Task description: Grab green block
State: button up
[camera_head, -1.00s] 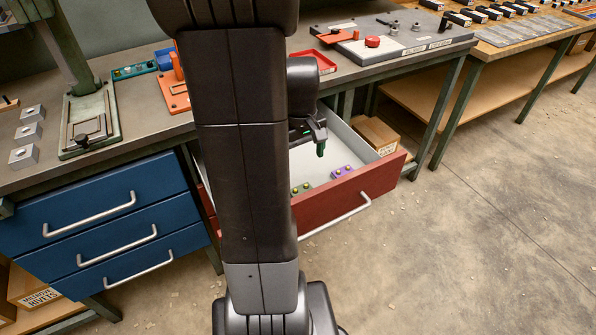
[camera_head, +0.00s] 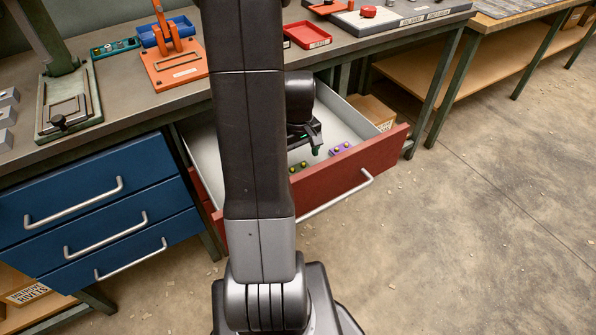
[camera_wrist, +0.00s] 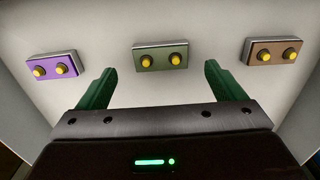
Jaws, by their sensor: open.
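The green block (camera_wrist: 161,56) with two yellow knobs lies on the drawer floor, at the top middle of the wrist view. In the head view the green block (camera_head: 298,167) shows partly beside my arm, inside the open red-fronted drawer (camera_head: 345,172). My gripper (camera_wrist: 159,88) is open and empty, its two green fingers apart. In the wrist view the block appears beyond the fingertips and between their lines, with no visible contact. In the head view my gripper (camera_head: 315,148) is inside the drawer area, partly hidden by my arm.
A purple block (camera_wrist: 52,66) lies left of the green one and a brown block (camera_wrist: 273,51) lies right in the wrist view. The drawer walls surround them. The workbench (camera_head: 330,62) stands above the drawer, and blue drawers (camera_head: 95,195) are at left.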

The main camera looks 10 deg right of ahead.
aim_at(298, 168)
notch_tip(298, 168, down, 4)
jog(key=shift+s+r, duration=0.1)
